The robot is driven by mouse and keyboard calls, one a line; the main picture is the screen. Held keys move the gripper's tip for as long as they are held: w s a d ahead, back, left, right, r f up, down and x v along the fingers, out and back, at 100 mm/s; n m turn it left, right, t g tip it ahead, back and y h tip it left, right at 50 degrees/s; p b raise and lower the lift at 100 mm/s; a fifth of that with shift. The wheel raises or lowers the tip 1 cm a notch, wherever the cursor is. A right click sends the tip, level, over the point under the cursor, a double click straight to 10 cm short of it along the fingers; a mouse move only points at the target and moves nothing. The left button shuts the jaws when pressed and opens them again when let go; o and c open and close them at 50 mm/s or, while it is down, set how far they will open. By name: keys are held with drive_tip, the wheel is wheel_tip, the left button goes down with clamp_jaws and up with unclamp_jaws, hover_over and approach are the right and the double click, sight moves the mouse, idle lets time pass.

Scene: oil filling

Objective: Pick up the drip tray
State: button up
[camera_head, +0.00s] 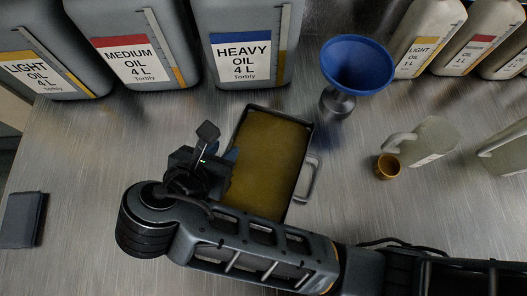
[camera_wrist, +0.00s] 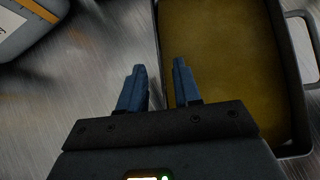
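The drip tray (camera_head: 302,157) is a dark rectangular tray holding yellow-brown liquid, lying on the metal table in the middle of the head view. A metal handle (camera_head: 308,180) shows on its right side; my arm hides its lower left part. My gripper (camera_head: 231,155) is at the tray's left side. In the wrist view, the blue fingers of my gripper (camera_wrist: 159,68) are apart with nothing held. The left wall of the tray (camera_wrist: 157,35) lines up between them. I cannot tell how far the fingertips are above the rim or whether they touch it.
A blue funnel (camera_head: 357,65) on a metal base stands just beyond the tray's upper right corner. Large oil cans, including the heavy oil can (camera_head: 242,52), line the back. A translucent jug (camera_head: 430,140) and an orange-brown cap (camera_head: 388,166) are right. A dark flat object (camera_head: 22,220) lies left.

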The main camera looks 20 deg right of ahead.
drive_tip(key=shift+w+d+f, duration=0.3)
drive_tip(key=shift+d+f, duration=0.05)
drive_tip(key=shift+f, duration=0.15)
drive_tip(key=shift+c, duration=0.4)
clamp_jaws()
